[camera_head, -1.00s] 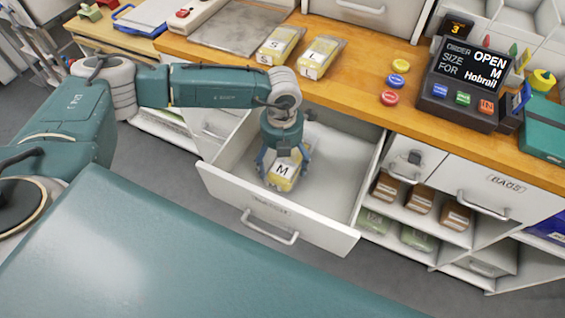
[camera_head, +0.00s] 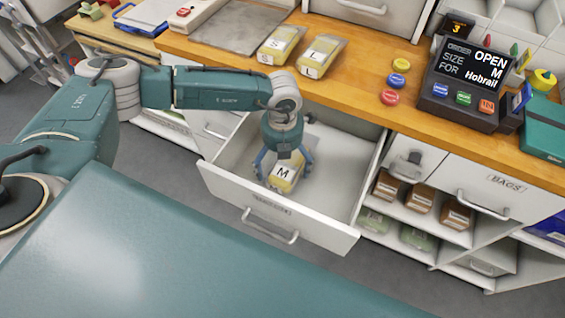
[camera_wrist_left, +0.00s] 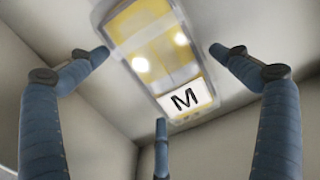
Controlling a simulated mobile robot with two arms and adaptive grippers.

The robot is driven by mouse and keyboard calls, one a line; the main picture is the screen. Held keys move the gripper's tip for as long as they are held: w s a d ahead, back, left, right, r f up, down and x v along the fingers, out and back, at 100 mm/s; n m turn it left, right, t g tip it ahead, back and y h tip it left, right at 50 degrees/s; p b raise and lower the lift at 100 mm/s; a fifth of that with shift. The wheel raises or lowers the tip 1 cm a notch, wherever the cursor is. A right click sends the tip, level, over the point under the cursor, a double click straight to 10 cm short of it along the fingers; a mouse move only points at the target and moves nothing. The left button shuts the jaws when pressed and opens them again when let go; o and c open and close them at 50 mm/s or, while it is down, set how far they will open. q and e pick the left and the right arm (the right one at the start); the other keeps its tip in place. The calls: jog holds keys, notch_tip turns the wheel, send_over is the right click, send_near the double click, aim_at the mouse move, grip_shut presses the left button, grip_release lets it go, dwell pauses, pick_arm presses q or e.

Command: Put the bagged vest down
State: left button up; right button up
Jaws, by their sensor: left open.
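The bagged vest (camera_head: 285,174) is a yellow packet in a clear bag with a white M label. It lies in the open white drawer (camera_head: 335,200), towards the drawer's left side. My left gripper (camera_head: 284,170) is low in the drawer, directly over the packet. In the left wrist view the packet (camera_wrist_left: 160,55) lies beyond the spread blue fingers of the left gripper (camera_wrist_left: 160,95), with gaps between the fingers and the bag. The left gripper is open. My right gripper is in neither view.
Two yellow bagged packets, marked S (camera_head: 281,44) and L (camera_head: 321,56), lie on the wooden counter (camera_head: 360,95). The drawer's right part is empty. Shelves with brown and green packs stand to the right.

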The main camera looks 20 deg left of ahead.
pick_arm(q)
notch_tip(320, 180, up, 12)
jog(key=b, duration=0.1)
jog(key=shift+f, duration=0.2)
jog(key=shift+r, duration=0.1)
dwell(0.3)
